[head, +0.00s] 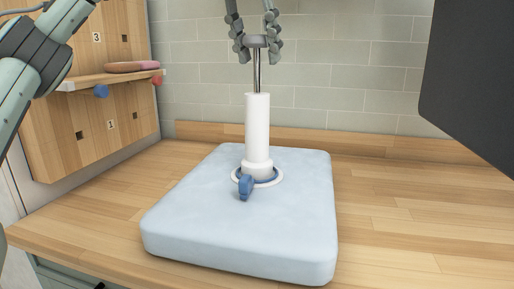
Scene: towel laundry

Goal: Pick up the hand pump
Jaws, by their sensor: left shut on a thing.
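The hand pump (257,128) is a white upright cylinder with a metal rod and a grey cross handle at its top. Its wider white base is at the middle of a pale blue, puffy rectangular block (240,225), with a round rim around it. The rod shows between the barrel and the handle. My left gripper (257,45) comes down from the top edge in the head view and is shut on the pump's handle, one grey finger on each side. My right gripper is not in view.
The block lies on a wooden counter (410,220) with free room to the right. A dark panel (475,85) fills the upper right. A tiled wall (350,80) is behind.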

